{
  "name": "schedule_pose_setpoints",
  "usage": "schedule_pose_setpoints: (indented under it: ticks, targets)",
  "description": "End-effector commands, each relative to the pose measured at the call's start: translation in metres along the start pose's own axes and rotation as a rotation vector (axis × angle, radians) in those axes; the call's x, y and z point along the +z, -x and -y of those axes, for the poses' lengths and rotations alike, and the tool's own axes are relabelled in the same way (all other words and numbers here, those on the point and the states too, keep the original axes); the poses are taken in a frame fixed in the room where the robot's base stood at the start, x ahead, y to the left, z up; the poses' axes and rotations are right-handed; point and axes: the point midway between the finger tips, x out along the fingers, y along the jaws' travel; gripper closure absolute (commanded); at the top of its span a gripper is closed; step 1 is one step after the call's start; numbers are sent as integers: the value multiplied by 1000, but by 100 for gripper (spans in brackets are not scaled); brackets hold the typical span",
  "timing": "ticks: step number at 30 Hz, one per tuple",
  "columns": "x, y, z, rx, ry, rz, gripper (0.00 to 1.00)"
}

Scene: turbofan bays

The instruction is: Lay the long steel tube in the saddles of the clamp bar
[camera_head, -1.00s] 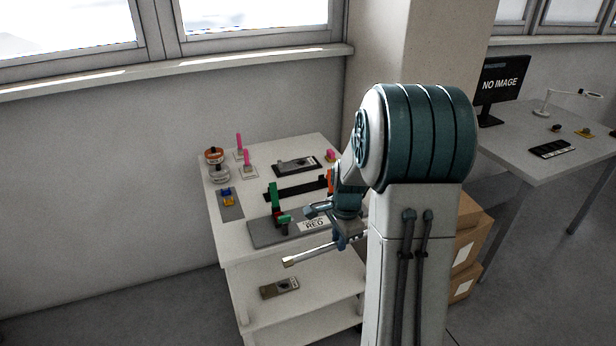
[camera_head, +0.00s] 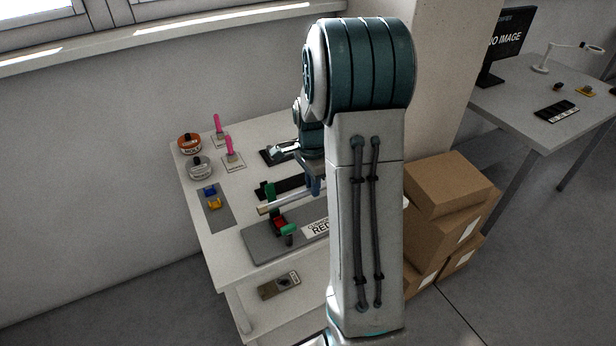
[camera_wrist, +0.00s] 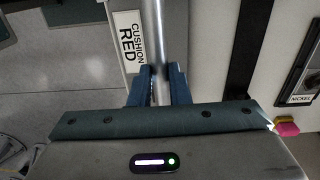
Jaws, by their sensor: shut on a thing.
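My gripper (camera_wrist: 160,88) is shut on the long steel tube (camera_wrist: 152,35), which runs away between its two blue fingers in the wrist view. In the head view the tube (camera_head: 278,205) sticks out left of my gripper, roughly level, its pale end near the clamp parts. The grey clamp bar plate (camera_head: 258,248) lies along the table's front, labelled "CUSHION RED" (camera_wrist: 130,42). At its left end are a red saddle (camera_head: 280,221) and green clamp pieces (camera_head: 288,230). The tube appears above the plate; contact cannot be told. My arm hides the plate's right end.
A black strip (camera_wrist: 242,50) lies behind the plate. Pink-handled tools (camera_head: 229,147), two round jars (camera_head: 190,143) and a grey mat with blue and yellow pieces (camera_head: 216,214) stand at the left and back. Cardboard boxes (camera_head: 448,185) are stacked right of my arm.

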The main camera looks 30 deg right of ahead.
Motion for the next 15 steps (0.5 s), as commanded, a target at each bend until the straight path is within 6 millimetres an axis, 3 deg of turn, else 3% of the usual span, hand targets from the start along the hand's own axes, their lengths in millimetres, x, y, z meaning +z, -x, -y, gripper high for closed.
schedule_pose_setpoints:
  ticks: [15]
  targets:
    - [0, -48, 2, 0, 2, -1, 100]
